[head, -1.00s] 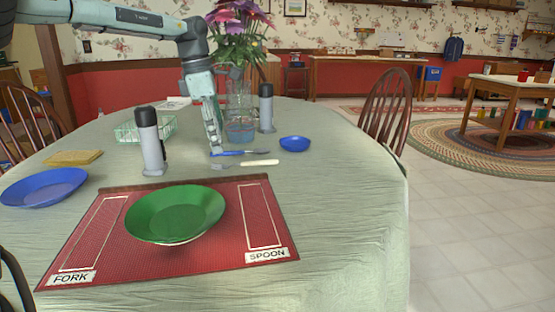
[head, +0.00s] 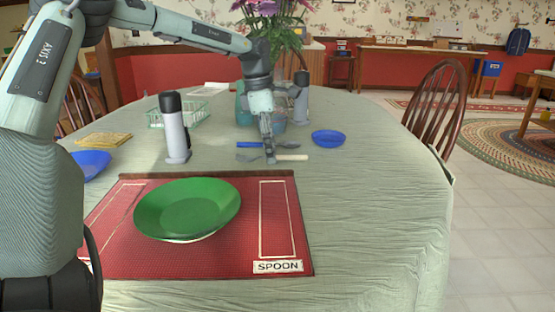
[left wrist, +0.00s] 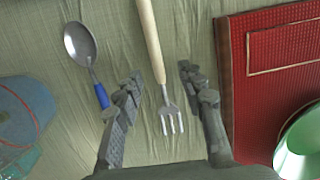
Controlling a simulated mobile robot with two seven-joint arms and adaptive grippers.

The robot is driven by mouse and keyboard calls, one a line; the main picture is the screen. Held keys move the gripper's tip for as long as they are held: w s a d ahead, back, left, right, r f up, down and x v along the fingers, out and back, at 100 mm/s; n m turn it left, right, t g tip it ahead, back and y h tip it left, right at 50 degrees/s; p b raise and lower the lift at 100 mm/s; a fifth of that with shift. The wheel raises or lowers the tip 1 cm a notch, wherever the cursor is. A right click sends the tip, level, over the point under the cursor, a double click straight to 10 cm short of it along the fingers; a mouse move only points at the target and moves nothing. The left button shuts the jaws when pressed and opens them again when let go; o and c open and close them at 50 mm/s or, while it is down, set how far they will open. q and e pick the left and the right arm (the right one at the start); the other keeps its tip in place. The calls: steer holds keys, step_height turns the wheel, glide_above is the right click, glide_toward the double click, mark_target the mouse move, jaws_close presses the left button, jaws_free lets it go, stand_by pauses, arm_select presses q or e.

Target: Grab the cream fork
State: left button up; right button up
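The cream fork lies on the tablecloth behind the red placemat; its cream handle (head: 291,157) points right in the head view. In the left wrist view the fork (left wrist: 154,50) lies between the two fingers of my left gripper (left wrist: 158,88), tines toward the palm. The fingers are apart and do not visibly touch it. In the head view my left gripper (head: 269,157) points down over the fork's tine end and partly hides it. A blue-handled spoon (left wrist: 82,48) lies beside the fork, outside the left finger. My right gripper is not in view.
The red placemat (head: 274,222) holds a green plate (head: 187,209). A grey-and-black shaker (head: 175,128) stands left of the gripper. A blue bowl (head: 328,138) sits to the right. A flower vase (head: 246,108) and a second shaker (head: 301,99) stand behind.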

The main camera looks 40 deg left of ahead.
arm_select(q)
steer(key=shift+f, duration=0.1)
jaws_close()
stand_by(0.4)
